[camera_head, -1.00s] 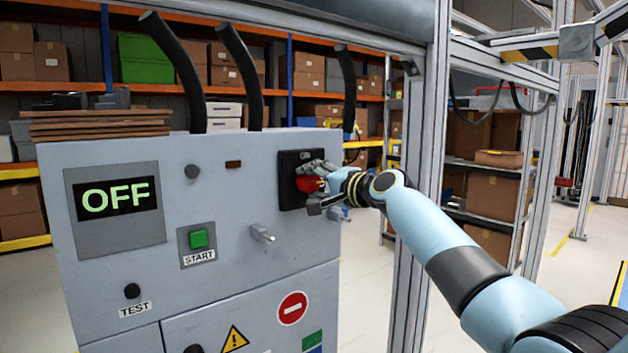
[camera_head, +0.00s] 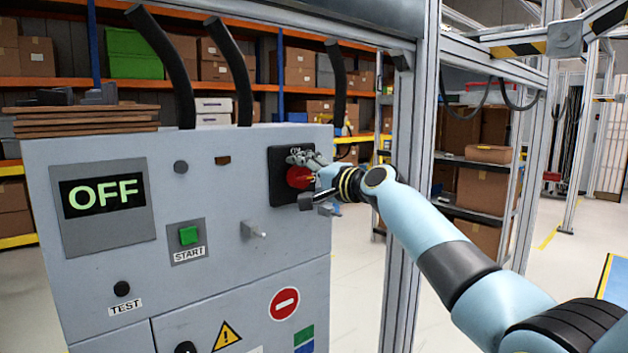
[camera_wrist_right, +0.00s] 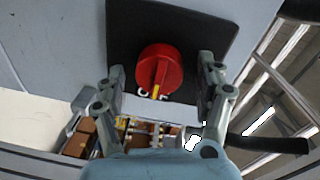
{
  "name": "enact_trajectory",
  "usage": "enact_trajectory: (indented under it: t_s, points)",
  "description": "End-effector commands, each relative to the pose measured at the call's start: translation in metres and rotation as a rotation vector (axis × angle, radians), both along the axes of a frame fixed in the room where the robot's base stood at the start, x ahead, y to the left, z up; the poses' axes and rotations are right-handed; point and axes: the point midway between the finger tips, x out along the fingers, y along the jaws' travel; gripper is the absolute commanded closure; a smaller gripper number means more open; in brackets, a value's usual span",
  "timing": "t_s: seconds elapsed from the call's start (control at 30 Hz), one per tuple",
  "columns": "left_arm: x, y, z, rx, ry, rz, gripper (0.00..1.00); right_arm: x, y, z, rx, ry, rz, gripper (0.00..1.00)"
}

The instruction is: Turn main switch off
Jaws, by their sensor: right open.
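The main switch is a red round knob (camera_head: 299,177) on a black square plate (camera_head: 276,185) at the upper right of the grey cabinet front. In the right wrist view the knob (camera_wrist_right: 160,68) has a yellow mark at its lower edge, beside partly covered white letters that look like OFF. My right gripper (camera_head: 311,180) is open at the knob, with one finger on either side. In the wrist view, gaps show between the fingers and the knob. The cabinet display (camera_head: 104,194) reads OFF in green. My left gripper is out of view.
A green START button (camera_head: 188,235), a protruding metal handle (camera_head: 254,231) and a black TEST knob (camera_head: 122,289) are on the cabinet front. A metal frame post (camera_head: 408,200) stands right of the cabinet, behind my right arm. Shelves with boxes are behind.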

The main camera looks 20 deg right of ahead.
Motion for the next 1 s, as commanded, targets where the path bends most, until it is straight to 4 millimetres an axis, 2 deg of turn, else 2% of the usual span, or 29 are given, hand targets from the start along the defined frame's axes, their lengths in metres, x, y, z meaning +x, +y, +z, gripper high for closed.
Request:
enact_trajectory:
  t_s: [0.17,0.4,0.6,0.77,1.0]
  points:
    - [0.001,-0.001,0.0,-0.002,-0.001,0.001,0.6,-0.021,-0.009,0.0,-0.003,0.0,-0.001,0.29]
    - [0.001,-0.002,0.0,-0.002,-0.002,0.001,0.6,-0.071,-0.027,0.003,-0.006,0.001,-0.001,0.29]
    - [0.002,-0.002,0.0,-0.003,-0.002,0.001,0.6,-0.101,-0.038,0.006,-0.003,0.001,-0.001,0.29]
    - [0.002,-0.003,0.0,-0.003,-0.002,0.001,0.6,-0.11,-0.04,0.007,-0.001,0.002,0.0,0.29]
    - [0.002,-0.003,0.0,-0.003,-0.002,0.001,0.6,-0.11,-0.04,0.007,0.001,0.001,0.0,0.29]
